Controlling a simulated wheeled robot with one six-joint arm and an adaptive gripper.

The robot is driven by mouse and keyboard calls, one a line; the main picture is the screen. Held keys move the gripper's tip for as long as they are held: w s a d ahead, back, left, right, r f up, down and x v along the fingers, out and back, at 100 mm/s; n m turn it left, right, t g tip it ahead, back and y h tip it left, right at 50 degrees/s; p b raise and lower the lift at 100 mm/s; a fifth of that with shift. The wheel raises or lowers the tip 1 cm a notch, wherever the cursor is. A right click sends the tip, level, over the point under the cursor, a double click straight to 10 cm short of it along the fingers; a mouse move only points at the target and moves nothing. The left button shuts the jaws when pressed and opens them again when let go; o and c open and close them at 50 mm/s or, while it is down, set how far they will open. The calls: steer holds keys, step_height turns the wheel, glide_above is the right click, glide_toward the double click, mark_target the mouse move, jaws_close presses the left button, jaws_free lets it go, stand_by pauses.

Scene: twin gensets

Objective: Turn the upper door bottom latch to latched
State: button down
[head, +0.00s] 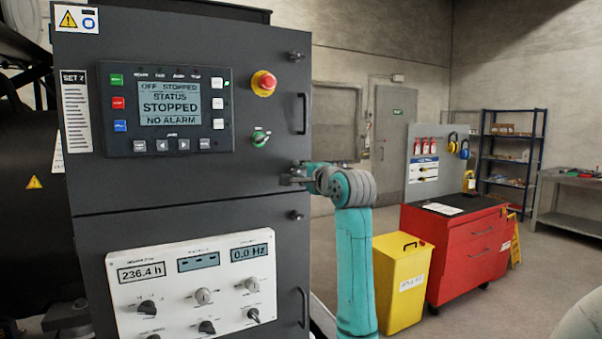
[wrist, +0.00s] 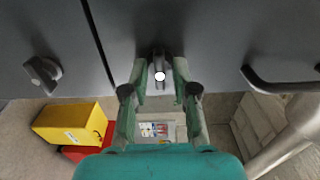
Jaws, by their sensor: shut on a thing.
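The upper door (head: 235,160) of the dark grey cabinet is closed over the lower door in the head view. Its bottom latch (wrist: 161,62) is a small dark metal knob-like piece, seen between my fingertips in the wrist view, with a round white spot at its near end. My gripper (head: 291,177) is at the door's lower right corner, shut on this latch; it also shows in the wrist view (wrist: 160,80). In the wrist view the latch lies upright in the picture, partly covered by the fingers. In the head view my gripper hides most of it.
The upper door's handle (wrist: 280,80) is right of my gripper in the wrist view. The lower door's latch (wrist: 43,73) is at left, across the seam. The upper door's top latch (head: 296,55) is higher up. A yellow bin (head: 400,285) and red cabinet (head: 462,255) stand behind my arm.

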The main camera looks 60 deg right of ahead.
steer(key=c, duration=0.9)
jaws_free()
steer(key=v, duration=1.2)
steer(key=shift+f, duration=0.15)
